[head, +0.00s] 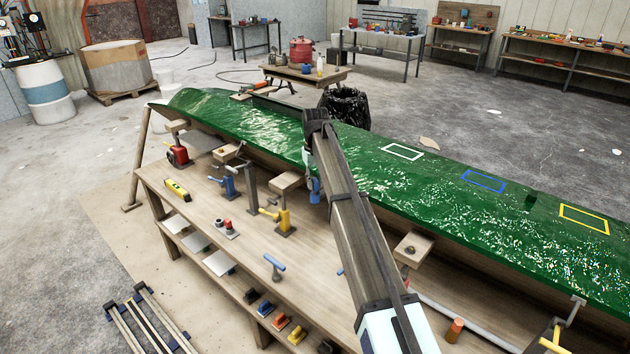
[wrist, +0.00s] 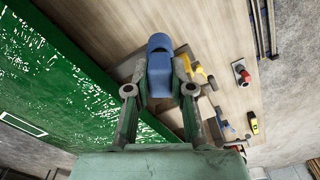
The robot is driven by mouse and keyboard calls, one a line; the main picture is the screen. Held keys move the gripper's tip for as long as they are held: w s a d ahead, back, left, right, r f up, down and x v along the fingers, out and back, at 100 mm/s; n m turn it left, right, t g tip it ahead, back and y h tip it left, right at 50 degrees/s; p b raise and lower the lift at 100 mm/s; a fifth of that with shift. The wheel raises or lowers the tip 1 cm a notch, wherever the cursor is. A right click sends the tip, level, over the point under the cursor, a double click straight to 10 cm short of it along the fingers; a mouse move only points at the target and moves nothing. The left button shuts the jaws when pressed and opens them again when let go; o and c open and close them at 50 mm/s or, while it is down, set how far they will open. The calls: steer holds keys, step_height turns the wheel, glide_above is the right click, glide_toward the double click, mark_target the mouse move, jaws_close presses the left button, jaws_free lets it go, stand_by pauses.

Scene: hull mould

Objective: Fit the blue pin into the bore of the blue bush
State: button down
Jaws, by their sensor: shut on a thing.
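My gripper (wrist: 159,92) is shut on a blue piece with a rounded end, which I take for the blue pin (wrist: 159,70). Its far end points away from my wrist. In the head view the blue pin (head: 315,190) hangs below the end of my arm, beside the green hull mould (head: 370,165) and over the bench. My fingers are mostly hidden there by my own arm. A blue clamp-like fixture (head: 227,186) stands on the bench to the left; it also shows in the wrist view (wrist: 226,130). I cannot make out a blue bush or its bore for certain.
The wooden bench (head: 215,205) carries a yellow fixture (head: 284,221), a red fixture (head: 178,154), a yellow level (head: 177,190) and a blue T-shaped tool (head: 274,265). A wooden block (head: 412,247) juts out below the mould. The bench between them is partly clear.

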mark_target(315, 180)
steer(key=shift+f, duration=0.85)
steer(key=c, duration=0.9)
jaws_free()
steer(key=shift+c, duration=0.2)
step_height(315, 180, up, 12)
steer(key=shift+f, duration=0.1)
